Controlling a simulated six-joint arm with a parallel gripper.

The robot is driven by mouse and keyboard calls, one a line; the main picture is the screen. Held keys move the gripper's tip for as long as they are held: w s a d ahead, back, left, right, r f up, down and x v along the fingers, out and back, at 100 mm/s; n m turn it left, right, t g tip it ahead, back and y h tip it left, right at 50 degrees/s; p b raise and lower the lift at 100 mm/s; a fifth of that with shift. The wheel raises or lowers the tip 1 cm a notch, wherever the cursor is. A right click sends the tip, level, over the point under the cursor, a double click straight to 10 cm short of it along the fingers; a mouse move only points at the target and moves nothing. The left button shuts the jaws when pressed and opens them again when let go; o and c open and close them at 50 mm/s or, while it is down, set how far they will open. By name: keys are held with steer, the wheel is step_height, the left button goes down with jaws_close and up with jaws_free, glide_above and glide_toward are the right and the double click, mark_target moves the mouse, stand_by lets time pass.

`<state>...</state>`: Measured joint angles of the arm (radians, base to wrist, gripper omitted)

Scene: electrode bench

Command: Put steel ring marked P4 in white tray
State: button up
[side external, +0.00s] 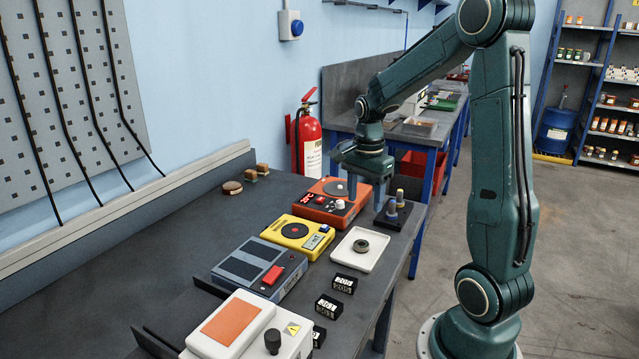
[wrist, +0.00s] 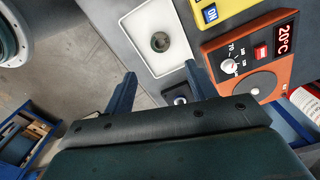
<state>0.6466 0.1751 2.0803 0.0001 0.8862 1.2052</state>
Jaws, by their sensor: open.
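A dark grey steel ring (side external: 361,245) lies flat inside the square white tray (side external: 341,261), near its middle. The ring (wrist: 160,42) and tray (wrist: 130,28) also show in the wrist view, beyond my fingertips. No P4 marking is legible on the ring. My gripper (side external: 366,202) is open with nothing seen between its fingers. It points down beside the orange device, behind the tray and clear of the ring. In the wrist view my gripper (wrist: 160,78) shows both fingers apart. The space low between them is partly hidden by the gripper body.
A dark stand (side external: 393,219) with brass-topped posts is just right of my gripper. An orange device (side external: 331,202), yellow device (side external: 299,233) and grey device (side external: 260,270) line the bench. Black labelled blocks (side external: 344,283) sit in front of the tray. The rear left bench is mostly clear.

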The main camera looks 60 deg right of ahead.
stand_by(0.5)
steer(key=s+a+r+n+t, duration=0.2)
steer(key=a+r+n, duration=0.6)
steer(key=a+n, duration=0.3)
steer(key=s+a+r+n+t, duration=0.2)
steer(key=s+a+n+t, duration=0.1)
steer(key=s+a+n, duration=0.5)
steer(key=shift+s+a+r+n+t, duration=0.2)
steer(key=shift+a+n+t, duration=0.1)
steer(key=shift+a+n, duration=0.85)
